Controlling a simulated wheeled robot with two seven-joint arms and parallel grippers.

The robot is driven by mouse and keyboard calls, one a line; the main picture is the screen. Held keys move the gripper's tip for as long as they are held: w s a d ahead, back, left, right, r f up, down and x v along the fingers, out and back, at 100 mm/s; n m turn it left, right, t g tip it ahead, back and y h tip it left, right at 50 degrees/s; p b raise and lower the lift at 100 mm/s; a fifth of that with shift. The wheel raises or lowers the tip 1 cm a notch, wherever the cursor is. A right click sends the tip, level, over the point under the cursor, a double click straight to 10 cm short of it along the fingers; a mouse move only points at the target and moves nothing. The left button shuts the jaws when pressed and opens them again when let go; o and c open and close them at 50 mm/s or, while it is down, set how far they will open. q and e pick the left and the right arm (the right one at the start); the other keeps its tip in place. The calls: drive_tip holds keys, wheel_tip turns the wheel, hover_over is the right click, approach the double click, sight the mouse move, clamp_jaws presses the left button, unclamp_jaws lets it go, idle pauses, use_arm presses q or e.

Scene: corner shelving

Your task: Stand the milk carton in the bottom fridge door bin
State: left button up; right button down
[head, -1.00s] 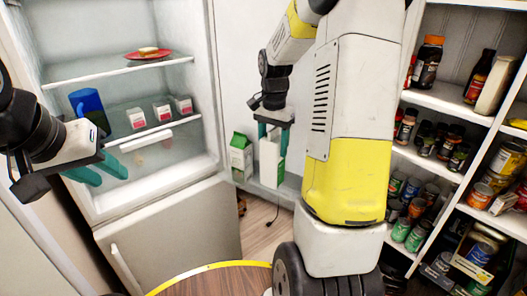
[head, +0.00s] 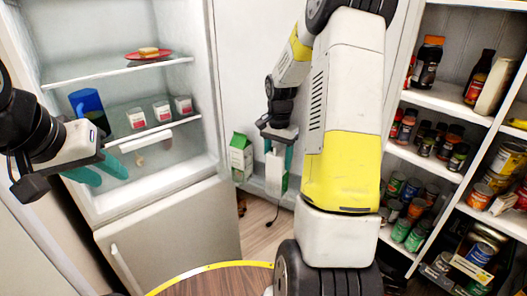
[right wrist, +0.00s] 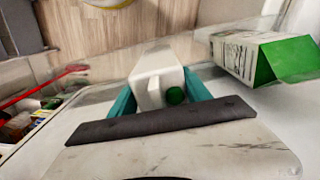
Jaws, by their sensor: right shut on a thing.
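The milk carton (head: 274,172) is white and stands upright at the bottom fridge door bin (head: 257,187). In the right wrist view the carton (right wrist: 155,72) shows a green cap. My right gripper (head: 279,158) is shut on the carton from above, with a teal finger on either side; it also shows in the right wrist view (right wrist: 160,94). Whether the carton's base touches the bin floor I cannot tell. My left gripper (head: 101,171) is open and empty in front of the fridge's lower part.
A green-topped carton (head: 240,158) stands in the same bin, left of the milk; it shows in the right wrist view (right wrist: 236,55) too. The fridge shelves hold a red plate (head: 149,56), a blue jug (head: 90,108) and small tubs. A stocked pantry shelf (head: 440,100) stands right.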

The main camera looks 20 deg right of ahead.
drive_tip(key=shift+c, duration=2.4)
unclamp_jaws()
drive_tip(key=shift+f, duration=0.1)
